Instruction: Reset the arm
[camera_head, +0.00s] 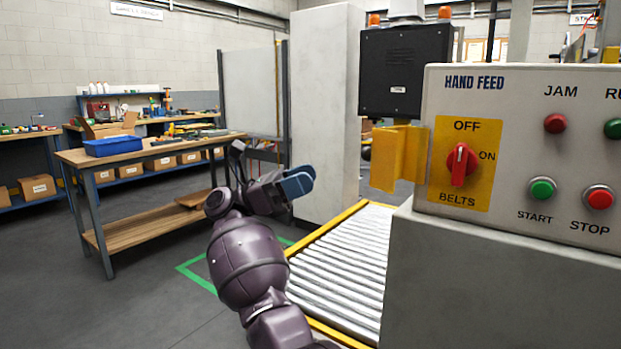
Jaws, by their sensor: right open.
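My right arm, dark purple, reaches up from the bottom middle of the head view. Its gripper (294,182), with blue-grey fingertips, is open and holds nothing that I can see. My left gripper is not in view.
A control panel (520,150) with a red belts switch (460,164) and buttons stands at the right. The yellow-edged roller conveyor (345,265) runs beside it. A wooden workbench (150,152) with a blue tray (113,146) stands at the left. Grey floor lies between.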

